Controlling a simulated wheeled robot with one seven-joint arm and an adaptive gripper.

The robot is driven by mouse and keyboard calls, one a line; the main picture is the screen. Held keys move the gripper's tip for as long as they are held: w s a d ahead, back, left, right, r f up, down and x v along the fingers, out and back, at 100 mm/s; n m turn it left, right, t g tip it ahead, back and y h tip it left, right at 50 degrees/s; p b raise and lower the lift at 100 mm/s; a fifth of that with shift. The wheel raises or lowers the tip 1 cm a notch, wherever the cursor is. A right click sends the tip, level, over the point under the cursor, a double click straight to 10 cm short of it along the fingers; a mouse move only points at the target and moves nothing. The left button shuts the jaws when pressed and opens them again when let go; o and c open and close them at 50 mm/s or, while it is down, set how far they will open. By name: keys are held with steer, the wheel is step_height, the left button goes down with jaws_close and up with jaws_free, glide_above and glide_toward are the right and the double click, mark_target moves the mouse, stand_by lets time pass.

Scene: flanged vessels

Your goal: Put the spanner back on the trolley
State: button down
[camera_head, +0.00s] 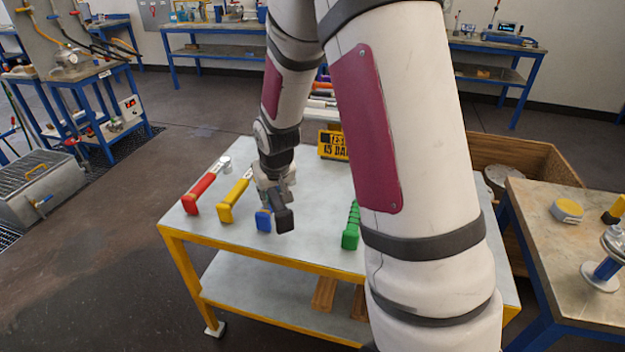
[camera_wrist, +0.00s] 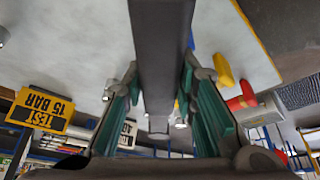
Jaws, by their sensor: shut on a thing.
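My gripper (camera_head: 277,192) is over the trolley (camera_head: 315,235), pointing down. It is shut on the spanner, whose dark grey block-like end (camera_head: 284,220) shows just below the fingers. In the wrist view the spanner (camera_wrist: 160,45) is a thick dark bar running between the two teal-padded fingers. A blue-handled tool (camera_head: 263,220) lies directly beside it to the left, partly hidden. I cannot tell whether the spanner touches the trolley top.
A red-handled tool (camera_head: 203,194) and a yellow-handled tool (camera_head: 234,196) lie to the left, a green-handled tool (camera_head: 351,226) to the right. A yellow test sign (camera_head: 333,145) stands at the back. The bench (camera_head: 545,230) is at the right.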

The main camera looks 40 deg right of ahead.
steer(key=d+m+g+h+p, duration=0.2)
steer(key=d+m+p, duration=0.2)
steer(key=d+m, duration=0.6)
steer(key=shift+s+d+f+n+b, duration=0.15)
steer(key=shift+d+f+n+b, duration=0.2)
steer(key=shift+f+b, duration=0.75)
steer(key=shift+s+d+f+n+b, duration=0.1)
steer(key=shift+d+f+n+b, duration=0.3)
steer(key=shift+f, duration=1.25)
steer(key=shift+s+d+f+n+b, duration=0.15)
steer(key=shift+d+f+n+b, duration=0.1)
steer(key=shift+f+b, duration=0.9)
steer(key=shift+f, duration=0.6)
steer(key=c, duration=1.2)
jaws_free()
steer(key=o, duration=0.5)
steer(key=shift+s+f+h, duration=0.1)
steer(key=shift+h, duration=0.2)
steer(key=shift+c, duration=0.2)
